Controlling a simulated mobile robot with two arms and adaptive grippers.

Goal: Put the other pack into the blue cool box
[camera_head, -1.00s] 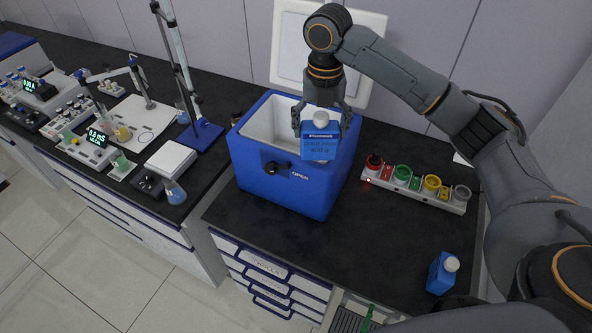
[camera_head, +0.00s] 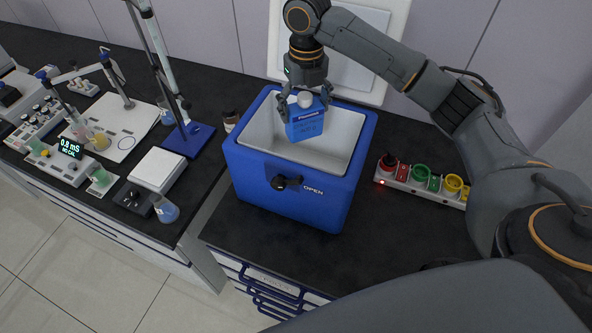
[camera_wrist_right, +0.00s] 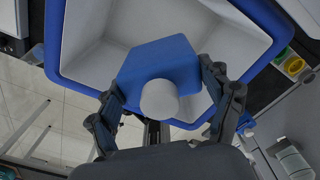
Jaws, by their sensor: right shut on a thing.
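The blue cool box (camera_head: 292,207) stands open on the dark bench, its white lid (camera_head: 366,50) raised at the back against the wall. My right gripper (camera_head: 304,98) is shut on a blue pack (camera_head: 306,126) with a white cap. It holds the pack upright, slightly tilted, over the box's opening. In the right wrist view the pack (camera_wrist_right: 158,59) sits between the fingers with the white interior of the cool box (camera_wrist_right: 95,37) below. Whether the pack's lower end is below the rim is hard to tell. No pack shows inside the box. My left gripper is not in view.
A blue-based stand (camera_head: 187,139), a white scale (camera_head: 158,169) and a flask (camera_head: 166,209) are to the left. My right arm covers the bench's right side.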

